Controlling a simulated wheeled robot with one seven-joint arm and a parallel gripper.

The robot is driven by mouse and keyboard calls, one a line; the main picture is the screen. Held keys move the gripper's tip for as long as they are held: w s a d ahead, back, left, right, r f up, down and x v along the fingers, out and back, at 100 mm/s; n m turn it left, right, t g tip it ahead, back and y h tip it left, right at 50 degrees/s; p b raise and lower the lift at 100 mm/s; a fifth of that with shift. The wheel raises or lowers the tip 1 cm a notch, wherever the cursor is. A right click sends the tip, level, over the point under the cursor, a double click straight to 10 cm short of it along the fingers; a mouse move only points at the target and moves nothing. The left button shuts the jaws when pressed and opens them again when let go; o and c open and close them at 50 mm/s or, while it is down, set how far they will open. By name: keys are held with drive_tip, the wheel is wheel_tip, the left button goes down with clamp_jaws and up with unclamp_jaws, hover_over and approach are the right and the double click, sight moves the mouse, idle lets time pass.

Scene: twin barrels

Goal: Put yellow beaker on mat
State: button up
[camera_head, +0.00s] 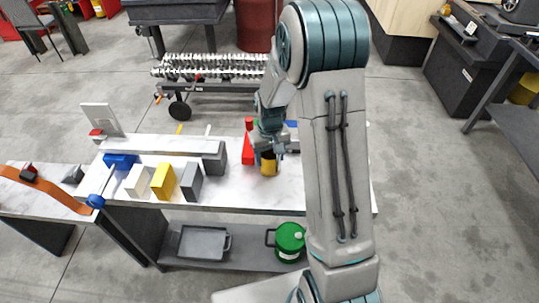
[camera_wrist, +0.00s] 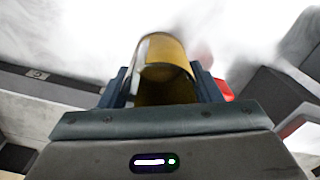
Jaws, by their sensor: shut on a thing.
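The yellow beaker (camera_head: 269,163) stands at or just above the white marble table top (camera_head: 222,183), near the table's front edge, partly hidden by my gripper. My gripper (camera_head: 268,150) points down over it and is shut on it. In the wrist view the yellow see-through beaker (camera_wrist: 165,72) sits between the two fingers of my gripper (camera_wrist: 165,88). I cannot tell whether its base touches the table. I cannot make out a mat; my arm hides the right part of the table.
A red bottle (camera_head: 248,146) stands just left of my gripper. Grey (camera_head: 191,182), yellow (camera_head: 163,181) and white (camera_head: 138,180) blocks stand further left, with a dark grey block (camera_head: 216,158) nearby. A green can (camera_head: 290,240) and a grey tray (camera_head: 202,242) are on the lower shelf.

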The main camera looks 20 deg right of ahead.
drive_tip(key=shift+f, duration=0.1)
drive_tip(key=o, duration=0.6)
drive_tip(key=shift+f, duration=0.1)
drive_tip(key=o, duration=0.4)
drive_tip(key=shift+r, duration=0.2)
